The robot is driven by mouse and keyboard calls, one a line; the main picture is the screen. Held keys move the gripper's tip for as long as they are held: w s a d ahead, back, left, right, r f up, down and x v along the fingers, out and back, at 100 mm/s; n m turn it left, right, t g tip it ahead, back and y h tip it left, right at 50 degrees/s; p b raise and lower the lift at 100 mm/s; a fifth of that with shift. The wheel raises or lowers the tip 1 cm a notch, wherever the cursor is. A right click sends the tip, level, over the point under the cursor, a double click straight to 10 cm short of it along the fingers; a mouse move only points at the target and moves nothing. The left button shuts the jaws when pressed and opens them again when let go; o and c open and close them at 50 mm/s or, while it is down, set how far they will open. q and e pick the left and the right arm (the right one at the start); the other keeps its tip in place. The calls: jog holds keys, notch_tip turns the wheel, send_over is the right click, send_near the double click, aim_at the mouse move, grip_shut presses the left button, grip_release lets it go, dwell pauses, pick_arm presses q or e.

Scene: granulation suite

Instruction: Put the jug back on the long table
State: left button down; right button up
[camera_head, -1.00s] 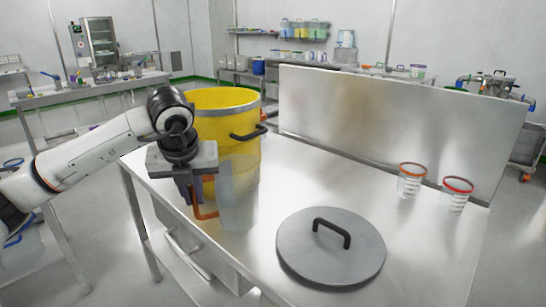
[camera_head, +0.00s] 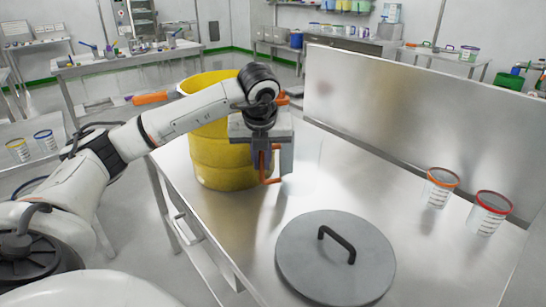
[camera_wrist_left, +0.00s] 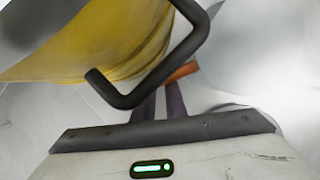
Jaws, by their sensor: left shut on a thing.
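My left gripper (camera_head: 268,162) is shut on the orange handle (camera_head: 270,181) of a clear jug (camera_head: 303,168). The jug is see-through and hard to make out. It appears upright, just right of the yellow drum, over the steel table (camera_head: 235,232). I cannot tell whether its base touches the steel. In the left wrist view the orange handle (camera_wrist_left: 183,71) shows at the fingers, with the pale jug wall (camera_wrist_left: 245,50) to the right. My right gripper is not in view. I cannot tell which table is the long table.
A grey lid (camera_head: 335,275), an orange-rimmed beaker (camera_head: 440,188) and a red-rimmed beaker (camera_head: 489,213) are on the steel table. An upright steel panel (camera_head: 400,115) borders it.

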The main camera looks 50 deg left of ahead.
pick_arm(q)
jog(key=shift+w+f+b, duration=0.3)
jog(key=shift+w+f, duration=0.1)
jog(key=shift+f, duration=0.1)
jog(key=shift+s+r, duration=0.15)
jog(key=shift+s, duration=0.1)
jog(key=shift+s+r, duration=0.15)
jog(key=shift+s, duration=0.05)
jog(key=c, duration=1.8)
grip_release()
jog(key=shift+f, duration=0.2)
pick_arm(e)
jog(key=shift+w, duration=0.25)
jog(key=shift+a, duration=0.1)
